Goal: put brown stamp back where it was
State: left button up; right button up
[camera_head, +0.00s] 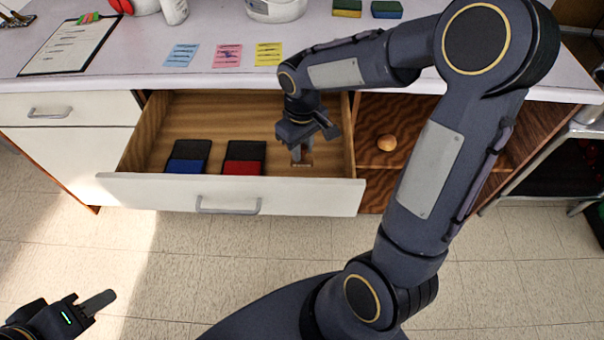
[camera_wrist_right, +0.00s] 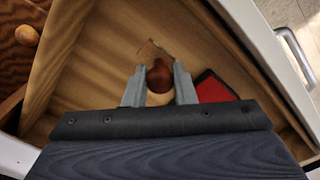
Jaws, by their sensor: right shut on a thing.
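The brown stamp (camera_wrist_right: 159,77) shows in the right wrist view between the two fingers of my right gripper (camera_wrist_right: 158,88), which is shut on it. In the head view my right gripper (camera_head: 301,152) reaches down into the open drawer (camera_head: 230,107), near its right wall, with the stamp mostly hidden there. I cannot tell whether the stamp touches the drawer floor. My left gripper (camera_head: 93,304) is at the bottom left of the head view, over the floor and away from the drawer; only one finger shows clearly.
A blue-and-black stamp pad (camera_head: 187,165) and a red-and-black pad (camera_head: 243,168) lie in the drawer, left of my right gripper. An open compartment holding a round brown object (camera_head: 386,142) is to the right. Coloured cards (camera_head: 227,56) and a clipboard (camera_head: 68,46) lie on the counter.

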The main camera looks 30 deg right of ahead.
aim_at(302, 159)
notch_tip(302, 159, down, 7)
jog(key=shift+f+b, duration=0.1)
jog(key=shift+b, duration=0.25)
jog(key=shift+f, duration=0.15)
jog(key=o, duration=0.8)
